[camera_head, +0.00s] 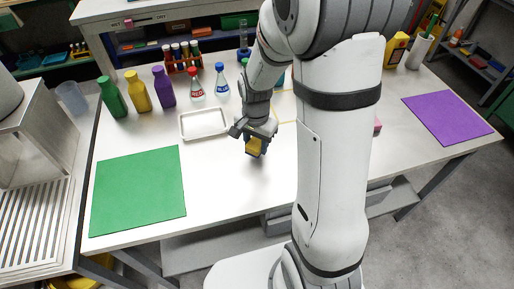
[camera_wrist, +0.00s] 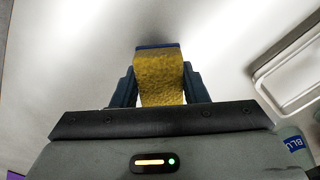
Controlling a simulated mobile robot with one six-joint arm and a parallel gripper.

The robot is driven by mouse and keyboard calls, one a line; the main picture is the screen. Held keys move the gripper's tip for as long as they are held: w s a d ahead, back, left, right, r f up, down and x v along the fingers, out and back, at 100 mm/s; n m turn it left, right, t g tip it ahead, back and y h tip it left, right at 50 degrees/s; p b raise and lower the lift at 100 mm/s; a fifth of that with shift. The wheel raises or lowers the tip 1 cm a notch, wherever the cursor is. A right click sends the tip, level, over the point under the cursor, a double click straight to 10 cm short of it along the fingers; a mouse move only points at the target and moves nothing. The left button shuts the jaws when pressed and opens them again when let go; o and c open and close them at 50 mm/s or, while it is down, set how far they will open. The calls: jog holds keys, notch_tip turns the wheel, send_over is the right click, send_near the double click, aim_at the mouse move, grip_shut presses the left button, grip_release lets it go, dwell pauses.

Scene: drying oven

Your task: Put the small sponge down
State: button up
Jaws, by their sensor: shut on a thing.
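The small sponge (camera_head: 254,146) is yellow with a dark blue layer at one end. My gripper (camera_head: 257,140) is shut on it, over the white table (camera_head: 222,190) near the middle of the front part. In the wrist view the sponge (camera_wrist: 160,78) sits between the two dark fingers of my gripper (camera_wrist: 158,85), with a finger on each side. I cannot tell how high the sponge is above the table, or whether it touches it.
A green mat (camera_head: 138,190) lies at left and a purple mat (camera_head: 447,117) at right. A white tray (camera_head: 204,136) lies left of my gripper. Bottles, including a purple one (camera_head: 163,87), stand behind. The table between the green mat and my gripper is clear.

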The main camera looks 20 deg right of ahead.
notch_tip(320, 180, down, 3)
jog(key=shift+r, duration=0.15)
